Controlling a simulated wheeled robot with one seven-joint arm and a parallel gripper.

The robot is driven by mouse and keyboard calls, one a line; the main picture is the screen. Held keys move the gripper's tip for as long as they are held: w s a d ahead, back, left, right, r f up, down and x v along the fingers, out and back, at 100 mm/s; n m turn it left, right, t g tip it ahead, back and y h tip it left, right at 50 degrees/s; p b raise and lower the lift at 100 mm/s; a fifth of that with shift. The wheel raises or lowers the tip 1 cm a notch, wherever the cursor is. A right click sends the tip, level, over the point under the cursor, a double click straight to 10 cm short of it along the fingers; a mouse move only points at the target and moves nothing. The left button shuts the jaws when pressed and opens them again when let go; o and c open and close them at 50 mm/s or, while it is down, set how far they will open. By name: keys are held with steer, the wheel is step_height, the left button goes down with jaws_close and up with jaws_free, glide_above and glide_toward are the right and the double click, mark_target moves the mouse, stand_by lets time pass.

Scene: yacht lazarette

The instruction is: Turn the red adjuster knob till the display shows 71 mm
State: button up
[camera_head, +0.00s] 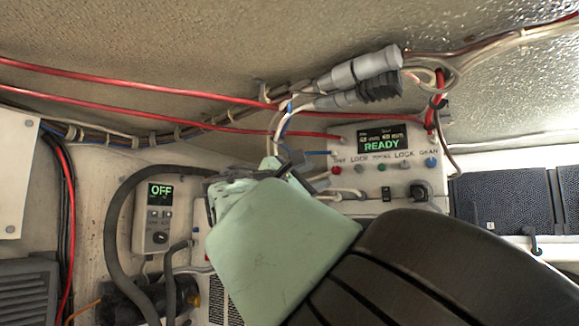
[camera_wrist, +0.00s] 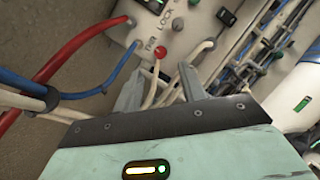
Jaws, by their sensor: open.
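The red knob (camera_head: 336,170) sits at the lower left of a pale control panel (camera_head: 420,172), in a row with green and blue knobs. A display (camera_head: 382,139) above the row reads READY in green; its smaller top lines are too small to read surely. My gripper (camera_head: 307,168) is at the panel's left side, close to the red knob, its fingers partly hidden by its own pale green body. In the wrist view my gripper (camera_wrist: 160,86) is open and empty. The red knob (camera_wrist: 161,52) shows just beyond the fingertips, roughly between them, apart from both.
White and blue cables run close around the fingers. Red cables (camera_head: 150,105) and grey connectors (camera_head: 360,70) hang above. A small unit reading OFF (camera_head: 160,190) and a thick dark hose (camera_head: 115,220) are at left. Dark panels (camera_head: 500,200) stand at right.

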mark_target(335, 171)
steer(key=p+x, duration=0.2)
steer(key=x, duration=0.4)
steer(key=shift+w+d, duration=0.3)
steer(key=shift+d, duration=0.1)
jaws_close()
